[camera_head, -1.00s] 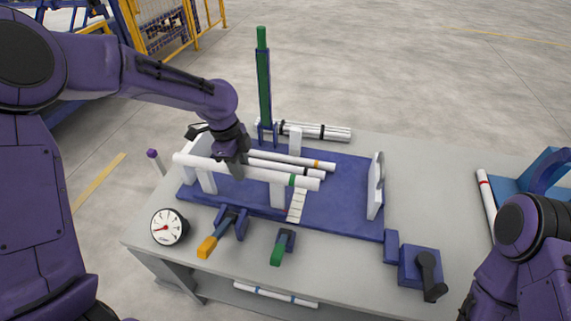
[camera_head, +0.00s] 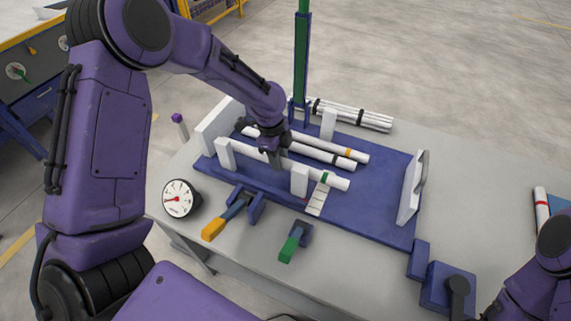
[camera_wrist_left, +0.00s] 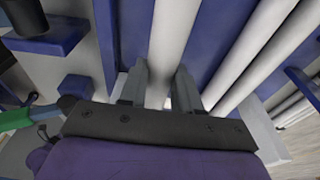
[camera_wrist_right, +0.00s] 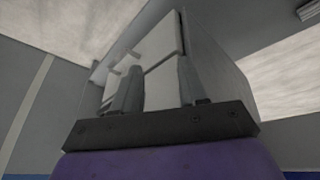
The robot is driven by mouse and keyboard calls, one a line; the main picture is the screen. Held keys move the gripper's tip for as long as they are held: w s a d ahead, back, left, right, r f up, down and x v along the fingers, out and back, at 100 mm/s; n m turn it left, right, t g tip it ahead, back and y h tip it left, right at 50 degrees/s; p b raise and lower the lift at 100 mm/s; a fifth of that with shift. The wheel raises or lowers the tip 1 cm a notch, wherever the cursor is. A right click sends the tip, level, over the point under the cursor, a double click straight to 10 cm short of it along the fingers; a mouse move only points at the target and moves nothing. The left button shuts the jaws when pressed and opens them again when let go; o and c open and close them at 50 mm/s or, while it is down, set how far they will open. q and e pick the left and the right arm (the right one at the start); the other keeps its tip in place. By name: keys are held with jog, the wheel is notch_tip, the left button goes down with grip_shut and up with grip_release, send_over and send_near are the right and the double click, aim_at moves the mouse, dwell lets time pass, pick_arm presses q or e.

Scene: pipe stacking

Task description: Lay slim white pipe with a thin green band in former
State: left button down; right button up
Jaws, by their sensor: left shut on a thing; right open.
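The slim white pipe with a thin green band (camera_head: 338,183) lies along the front of the blue-based former (camera_head: 382,190), low behind the front white posts (camera_head: 299,181). Its right end sticks out past the right post. My left gripper (camera_head: 275,162) is shut on this pipe from above, around its middle. In the left wrist view the pipe (camera_wrist_left: 172,40) runs between the fingers (camera_wrist_left: 160,88). Whether the pipe touches the base is hidden. My right gripper (camera_wrist_right: 160,88) is open and empty in the right wrist view, away from the former.
A black-banded pipe (camera_head: 320,153) and an orange-banded pipe (camera_head: 332,147) lie behind it. A white end plate (camera_head: 411,190) stands at right. A gauge (camera_head: 180,199), an orange-handled clamp (camera_head: 214,229) and a green-handled clamp (camera_head: 289,246) sit in front. Bundled pipes (camera_head: 355,115) lie behind.

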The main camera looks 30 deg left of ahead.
aim_at(279, 174)
pick_arm(q)
jog(key=shift+f+p, duration=0.3)
jog(key=shift+f, duration=1.85)
jog(key=shift+s+f, duration=0.1)
jog(key=shift+f, duration=0.05)
jog(key=c, duration=0.8)
grip_release()
jog(key=r, duration=0.4)
jog(key=a+r, duration=0.1)
jog(key=r, duration=0.3)
jog(key=a+r+b, duration=0.1)
jog(key=r, duration=0.3)
jog(key=shift+r, duration=0.15)
